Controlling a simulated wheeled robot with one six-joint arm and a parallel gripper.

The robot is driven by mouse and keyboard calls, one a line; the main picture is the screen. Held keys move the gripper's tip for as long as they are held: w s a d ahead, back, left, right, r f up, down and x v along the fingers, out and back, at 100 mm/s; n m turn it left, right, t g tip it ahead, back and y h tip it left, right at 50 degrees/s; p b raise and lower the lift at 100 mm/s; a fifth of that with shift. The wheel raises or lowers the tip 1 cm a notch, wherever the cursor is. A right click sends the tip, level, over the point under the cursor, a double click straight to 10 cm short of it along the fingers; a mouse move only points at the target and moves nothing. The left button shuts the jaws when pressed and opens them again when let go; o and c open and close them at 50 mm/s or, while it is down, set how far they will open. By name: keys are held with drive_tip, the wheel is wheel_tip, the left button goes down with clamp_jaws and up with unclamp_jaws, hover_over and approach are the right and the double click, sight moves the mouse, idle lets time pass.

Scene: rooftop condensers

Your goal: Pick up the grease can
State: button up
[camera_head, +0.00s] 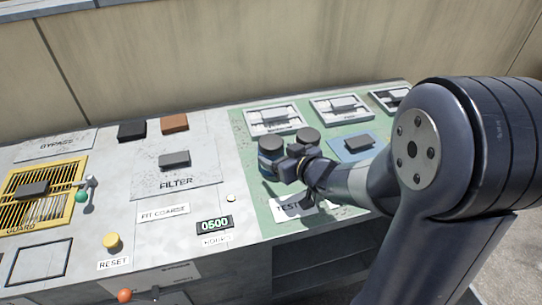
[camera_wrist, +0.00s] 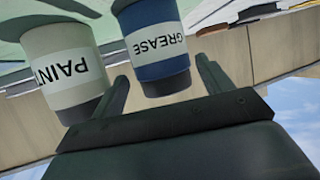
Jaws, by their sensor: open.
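The grease can (camera_wrist: 158,45) is blue with a white band reading GREASE, seen upside down in the wrist view. In the head view the grease can (camera_head: 270,162) stands on the green part of the bench, with a dark lid, partly hidden by my gripper. My gripper (camera_head: 288,166) is right at it, low and from the front. In the wrist view my open gripper (camera_wrist: 162,76) has one finger on each side of the grease can's lower end in the picture; contact cannot be told. A pale paint can (camera_wrist: 68,72) stands close beside it, outside the left finger.
The paint can's dark lid (camera_head: 307,136) shows just right of the grease can. A blue plate with a dark block (camera_head: 359,142) lies to the right, and white framed panels (camera_head: 272,118) lie behind. A lever with a green knob (camera_head: 82,196) stands at left. A wall (camera_head: 230,50) runs behind the bench.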

drive_tip(key=b+x, duration=0.1)
drive_tip(key=x, duration=0.3)
drive_tip(key=shift+w+a+f, duration=0.1)
drive_tip(key=shift+w+a, duration=0.05)
drive_tip(key=shift+a, duration=0.05)
drive_tip(key=shift+c, duration=0.2)
drive_tip(key=c, duration=0.9)
